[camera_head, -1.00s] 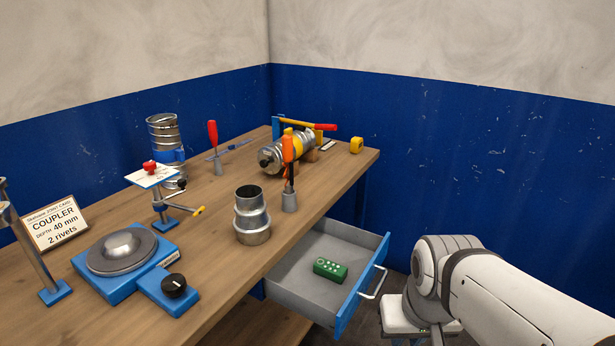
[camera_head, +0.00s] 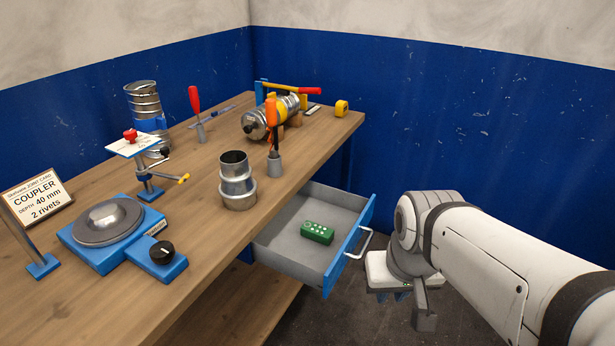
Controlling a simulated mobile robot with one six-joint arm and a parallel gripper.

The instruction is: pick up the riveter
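No tool here is clearly marked as the riveter. An orange-handled tool (camera_head: 271,113) stands upright in a small grey holder (camera_head: 274,164) near the bench's front edge. A red-handled tool (camera_head: 194,99) stands in another grey holder farther back. I cannot tell whether either is the riveter. My gripper (camera_head: 405,300) hangs low at the right, beyond the open drawer's front and apart from the bench tools. Its fingers are small and partly hidden by the wrist, so I cannot tell whether it is open. No held object shows.
The open drawer (camera_head: 283,259) juts from the wooden bench (camera_head: 215,270), with a green box (camera_head: 317,233) inside. A stepped metal duct (camera_head: 237,183) stands near the orange-handled tool. A clamped duct (camera_head: 270,117) lies behind it. A blue turntable (camera_head: 110,260) is at the left.

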